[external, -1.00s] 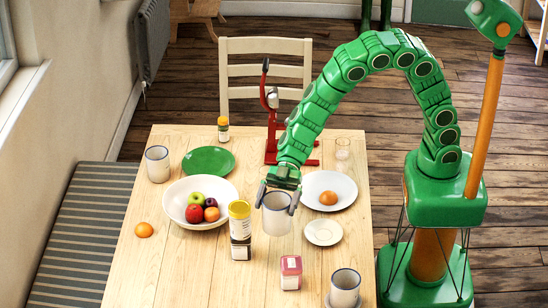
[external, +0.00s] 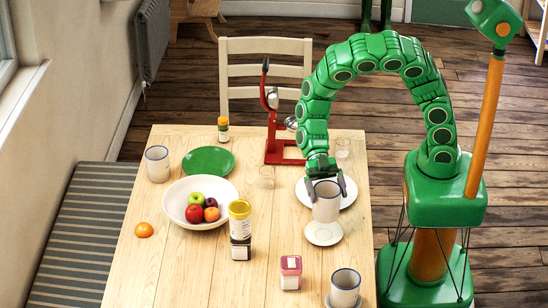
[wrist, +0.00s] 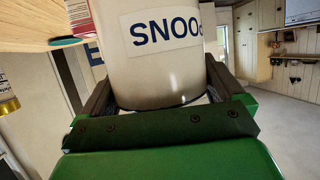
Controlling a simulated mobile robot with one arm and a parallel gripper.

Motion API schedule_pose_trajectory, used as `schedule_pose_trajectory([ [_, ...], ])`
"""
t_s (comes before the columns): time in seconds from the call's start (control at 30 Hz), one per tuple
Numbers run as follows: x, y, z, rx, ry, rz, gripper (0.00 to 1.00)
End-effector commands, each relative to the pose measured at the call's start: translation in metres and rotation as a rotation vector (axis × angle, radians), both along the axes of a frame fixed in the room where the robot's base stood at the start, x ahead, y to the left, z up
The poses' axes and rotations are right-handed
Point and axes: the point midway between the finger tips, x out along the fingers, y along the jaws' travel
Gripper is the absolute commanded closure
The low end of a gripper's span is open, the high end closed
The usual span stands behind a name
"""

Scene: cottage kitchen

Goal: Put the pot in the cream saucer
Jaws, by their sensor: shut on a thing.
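The pot (external: 326,208) is pale with a blue rim and dark blue letters on its side.
A white plate (external: 302,191) lies close behind the pot. A fruit bowl (external: 175,212) is to the left. The front left of the table is clear.

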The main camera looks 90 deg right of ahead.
Motion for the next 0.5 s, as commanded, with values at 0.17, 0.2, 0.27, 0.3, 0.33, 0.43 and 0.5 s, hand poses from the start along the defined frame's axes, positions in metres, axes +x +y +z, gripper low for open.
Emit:
schedule_pose_trajectory([
  [0.17, 0.0, 0.001, -0.015, 0.002, 0.003, -0.001, 0.76],
  [0.2, 0.0, 0.001, -0.019, 0.001, 0.003, -0.001, 0.76],
  [0.27, 0.0, 0.001, -0.026, 0.0, 0.002, -0.001, 0.76],
  [0.3, 0.0, 0.001, -0.029, 0.001, 0.001, -0.001, 0.76],
  [0.33, 0.0, 0.001, -0.031, 0.001, 0.001, -0.001, 0.76],
  [0.43, 0.001, 0.001, -0.036, 0.002, -0.001, -0.001, 0.76],
  [0.5, 0.001, 0.001, -0.037, 0.003, -0.002, -0.001, 0.76],
])
